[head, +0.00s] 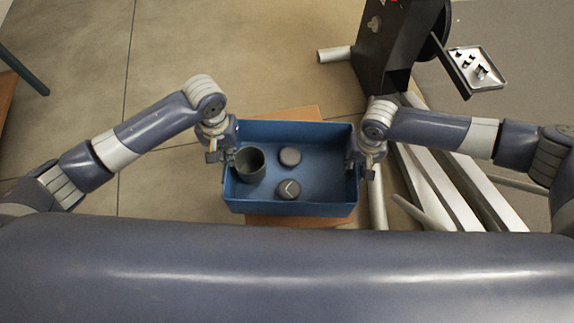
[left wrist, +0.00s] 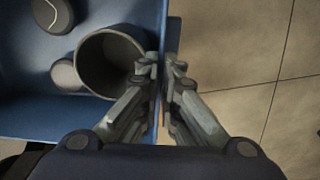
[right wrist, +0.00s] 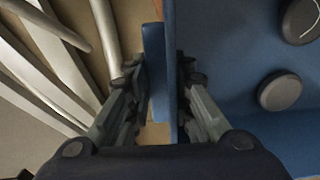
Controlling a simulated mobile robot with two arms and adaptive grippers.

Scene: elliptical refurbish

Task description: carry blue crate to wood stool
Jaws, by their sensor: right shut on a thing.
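The blue crate (head: 325,180) is in the middle of the head view, in front of my body. It holds a dark grey cup (head: 250,163) and two dark round pieces (head: 290,157) (head: 288,189). My left gripper (head: 222,157) is shut on the crate's left wall; the wall runs between its fingers (left wrist: 163,70). My right gripper (head: 366,160) is shut on the crate's right wall (right wrist: 160,75). A wooden surface, likely the wood stool (head: 285,220), shows beyond and in front of the crate. Its middle is hidden; I cannot tell whether the crate touches it.
Several pale metal bars (head: 440,185) lie close to the crate's right. A black machine (head: 395,45) with a small metal tray (head: 474,70) stands at the back right. The tiled floor (head: 70,100) at left is mostly open; a table-like edge shows far left.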

